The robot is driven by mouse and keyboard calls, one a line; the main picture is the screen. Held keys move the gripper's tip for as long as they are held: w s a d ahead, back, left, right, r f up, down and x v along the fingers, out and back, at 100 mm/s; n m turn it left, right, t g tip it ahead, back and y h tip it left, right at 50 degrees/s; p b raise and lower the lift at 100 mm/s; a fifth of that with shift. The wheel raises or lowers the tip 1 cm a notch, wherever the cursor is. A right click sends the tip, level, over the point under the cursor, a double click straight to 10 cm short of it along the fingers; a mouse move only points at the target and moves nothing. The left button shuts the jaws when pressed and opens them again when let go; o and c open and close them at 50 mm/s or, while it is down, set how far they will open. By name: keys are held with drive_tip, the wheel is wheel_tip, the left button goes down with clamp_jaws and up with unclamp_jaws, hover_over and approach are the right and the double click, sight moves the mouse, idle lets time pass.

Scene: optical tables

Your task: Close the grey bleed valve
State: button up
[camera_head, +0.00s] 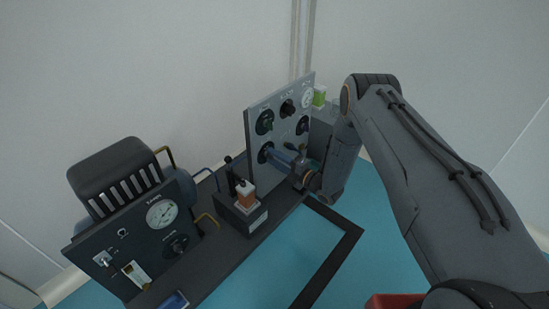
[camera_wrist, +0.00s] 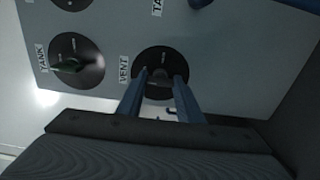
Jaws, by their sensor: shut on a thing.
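An upright grey panel (camera_head: 254,107) carries several round valve knobs. The valve labelled VENT is the lower left knob (camera_head: 264,150) in the head view; I take it for the bleed valve. In the wrist view its dark round dial (camera_wrist: 158,60) sits between the two blue fingers. My gripper (camera_head: 273,153) reaches the panel from the right. In the wrist view my gripper (camera_wrist: 162,78) is shut on the VENT valve's handle, which is mostly hidden between the fingertips. I cannot tell the handle's angle.
The TANK valve with a green handle (camera_wrist: 70,64) is close beside the fingers. A dark pump unit with a gauge (camera_head: 162,213) stands at left. A small black box with an orange-and-white switch (camera_head: 245,192) stands near the panel.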

idle(0.3)
drive_tip(key=o, duration=1.1)
drive_tip(key=p+v, duration=0.2)
drive_tip(key=v, duration=0.6)
